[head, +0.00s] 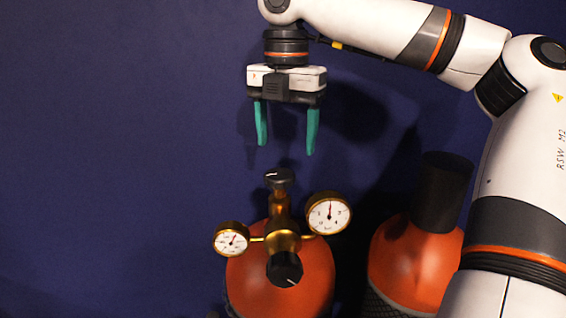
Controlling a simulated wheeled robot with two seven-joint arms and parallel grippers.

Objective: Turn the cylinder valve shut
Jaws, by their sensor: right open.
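An orange gas cylinder (316,281) stands at the bottom middle of the head view. A brass valve and regulator (282,222) sits on top of it. A black knob (279,178) with a light mark is at the top of the brass body. A second black knob (284,269) is lower, at the front. My right gripper (287,150) is above the upper knob, its two green fingers pointing down, apart and empty. A gap shows between the fingertips and that knob. My left gripper is not in view.
A round gauge (329,215) sticks out to the right of the valve and a smaller gauge (231,239) to the left. A second orange cylinder (412,264) with a dark cap (442,192) stands at right. The blue wall (110,140) leaves free room at left.

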